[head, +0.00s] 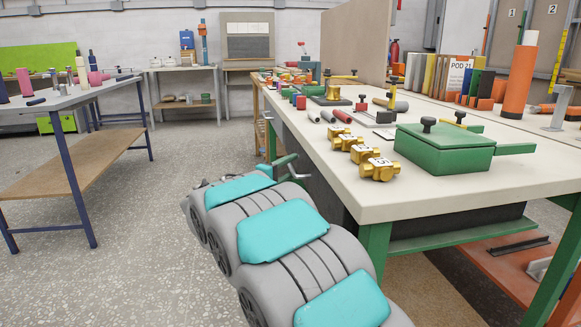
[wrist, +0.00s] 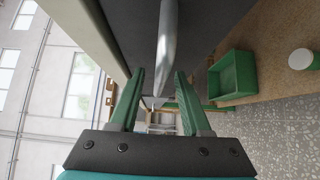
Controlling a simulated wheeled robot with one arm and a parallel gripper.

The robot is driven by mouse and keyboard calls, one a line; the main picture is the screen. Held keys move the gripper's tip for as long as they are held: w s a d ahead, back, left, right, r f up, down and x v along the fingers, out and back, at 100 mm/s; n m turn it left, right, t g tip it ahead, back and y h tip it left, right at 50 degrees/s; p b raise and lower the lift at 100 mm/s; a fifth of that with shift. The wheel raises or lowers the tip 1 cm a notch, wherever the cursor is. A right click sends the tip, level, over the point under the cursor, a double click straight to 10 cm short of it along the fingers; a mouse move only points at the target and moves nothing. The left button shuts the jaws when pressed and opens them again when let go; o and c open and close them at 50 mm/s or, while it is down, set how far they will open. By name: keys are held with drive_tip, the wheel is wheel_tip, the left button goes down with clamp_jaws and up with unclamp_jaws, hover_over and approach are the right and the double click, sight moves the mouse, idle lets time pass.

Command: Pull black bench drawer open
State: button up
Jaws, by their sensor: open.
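The black bench drawer (head: 321,192) shows as a dark front under the pale bench top, partly hidden behind my arm in the head view. In the wrist view its dark face (wrist: 130,25) fills the upper middle, with a grey metal handle (wrist: 168,45) on it. In the head view my gripper (head: 285,167) is beside the bench's left side, mostly hidden by my arm.
The bench top (head: 340,190) carries a green box (head: 445,148), brass valve fittings (head: 378,168) and other parts near its edge. A table (head: 70,97) stands at the left, with open speckled floor between. A green bin (wrist: 231,75) sits on a wooden shelf in the wrist view.

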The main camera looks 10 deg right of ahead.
drive_tip(key=shift+d, duration=0.1)
clamp_jaws()
idle(0.3)
idle(1.1)
